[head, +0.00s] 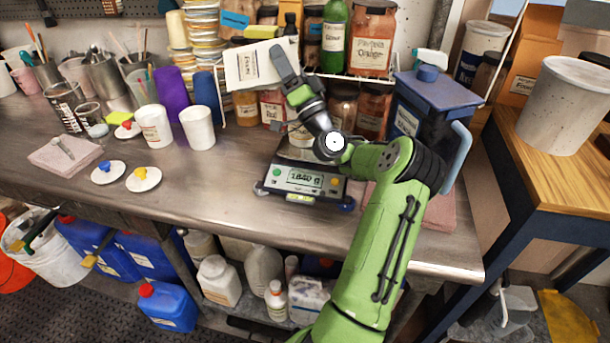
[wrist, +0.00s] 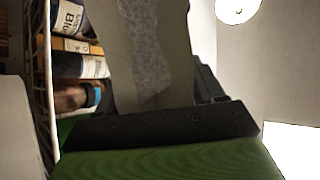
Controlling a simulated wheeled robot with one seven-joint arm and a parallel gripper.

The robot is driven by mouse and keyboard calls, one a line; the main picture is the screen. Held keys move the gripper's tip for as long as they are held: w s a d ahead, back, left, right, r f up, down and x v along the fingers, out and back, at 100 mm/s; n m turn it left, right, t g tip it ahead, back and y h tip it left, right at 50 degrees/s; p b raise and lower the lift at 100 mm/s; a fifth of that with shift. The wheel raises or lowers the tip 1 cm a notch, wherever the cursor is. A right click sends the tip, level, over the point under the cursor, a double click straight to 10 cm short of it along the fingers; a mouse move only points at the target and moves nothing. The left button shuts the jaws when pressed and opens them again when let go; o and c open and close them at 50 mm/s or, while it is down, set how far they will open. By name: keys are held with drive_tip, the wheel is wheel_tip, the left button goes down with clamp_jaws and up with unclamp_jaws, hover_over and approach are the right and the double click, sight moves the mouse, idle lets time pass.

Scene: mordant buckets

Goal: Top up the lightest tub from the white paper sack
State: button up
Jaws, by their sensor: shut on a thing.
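My gripper (head: 282,62) is shut on a white paper sack (head: 248,66) with a printed label, held tilted above the bench. In the wrist view the sack (wrist: 145,50) fills the middle, pale grey, rising from the dark jaw bar. Two white tubs (head: 154,126) (head: 197,128) stand open-topped at left of centre; their contents are not clear. A digital scale (head: 303,180) sits below my arm, its display seeming to read 1840 g. A pale rounded thing (head: 299,135), perhaps a tub, shows behind my arm above the scale, mostly hidden.
Lids with blue (head: 107,172), yellow (head: 143,179) and red (head: 127,129) knobs lie at the left. A purple cup (head: 172,92) stands behind the tubs. Jars crowd the rack behind. A blue-lidded container (head: 428,105) stands right of my arm.

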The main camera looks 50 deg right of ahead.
drive_tip(key=shift+w+r+n+y+p, duration=0.25)
drive_tip(key=shift+r+n+y+p, duration=0.3)
drive_tip(key=shift+r, duration=0.3)
drive_tip(key=shift+w+r+n+g+y+p, duration=0.1)
drive_tip(key=shift+r+n+g+y+p, duration=0.45)
drive_tip(key=shift+p, duration=0.35)
drive_tip(key=shift+f, duration=0.35)
drive_tip(key=r+p, duration=0.1)
drive_tip(key=r+n+y+p, duration=0.1)
drive_tip(key=r+p, duration=0.1)
drive_tip(key=r+n+g+p, duration=0.1)
drive_tip(key=p, duration=0.1)
drive_tip(key=shift+w+a+r+y, duration=0.1)
drive_tip(key=shift+a+r+y, duration=0.2)
drive_tip(key=shift+r+y, duration=0.1)
drive_tip(key=shift+f, duration=0.15)
